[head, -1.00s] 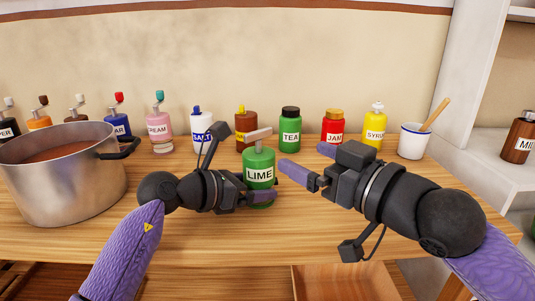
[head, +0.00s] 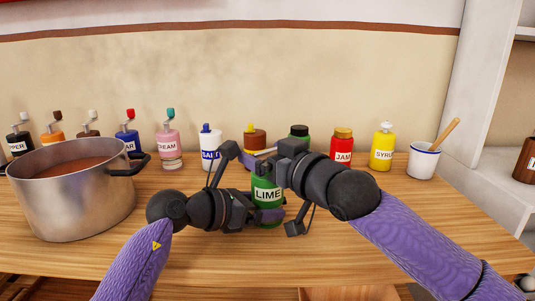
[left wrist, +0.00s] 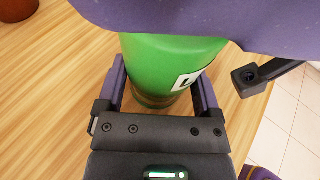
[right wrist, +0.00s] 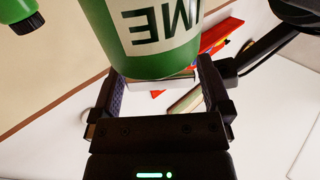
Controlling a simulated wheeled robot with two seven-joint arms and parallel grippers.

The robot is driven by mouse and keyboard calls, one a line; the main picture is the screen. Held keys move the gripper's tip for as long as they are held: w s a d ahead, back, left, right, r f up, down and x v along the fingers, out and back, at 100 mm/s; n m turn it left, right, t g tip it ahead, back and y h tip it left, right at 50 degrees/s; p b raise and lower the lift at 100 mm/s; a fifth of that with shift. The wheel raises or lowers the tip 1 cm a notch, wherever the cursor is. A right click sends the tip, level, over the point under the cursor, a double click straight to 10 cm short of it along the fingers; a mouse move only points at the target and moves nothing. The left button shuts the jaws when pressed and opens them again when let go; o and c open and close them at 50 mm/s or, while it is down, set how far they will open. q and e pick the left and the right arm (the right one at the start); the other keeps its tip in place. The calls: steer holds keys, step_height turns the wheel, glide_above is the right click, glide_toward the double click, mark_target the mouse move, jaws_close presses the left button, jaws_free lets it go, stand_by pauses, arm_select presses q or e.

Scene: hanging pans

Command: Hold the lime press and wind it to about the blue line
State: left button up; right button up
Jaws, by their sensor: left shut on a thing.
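The green lime press (head: 267,193) stands upright on the wooden counter, its LIME label facing me. My left gripper (head: 264,214) is shut on its lower body; the left wrist view shows the green body (left wrist: 165,65) between the fingers. My right gripper (head: 262,157) is at the top of the press, hiding its crank in the head view. In the right wrist view its fingers (right wrist: 160,88) are apart, with the inverted label (right wrist: 165,35) beyond them. A pale strip shows between them; I cannot tell if it is the crank. No blue line is visible.
A large steel pot (head: 72,195) stands at the left. Several crank mills, a SALT bottle (head: 210,148), a JAM jar (head: 342,148), a yellow syrup bottle (head: 382,150) and a white cup (head: 419,160) line the back. The front right counter (head: 460,225) is clear.

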steer(key=c, duration=0.9)
steer(key=shift+s+a+f+h, duration=0.1)
steer(key=shift+a+h, duration=0.05)
steer(key=shift+h, duration=0.15)
steer(key=shift+c, duration=0.2)
steer(key=shift+m+t+h, duration=1.2)
steer(key=shift+m+h, duration=0.3)
steer(key=shift+h, duration=0.2)
steer(key=shift+d, duration=0.2)
steer(key=o, duration=1)
steer(key=v, duration=1.2)
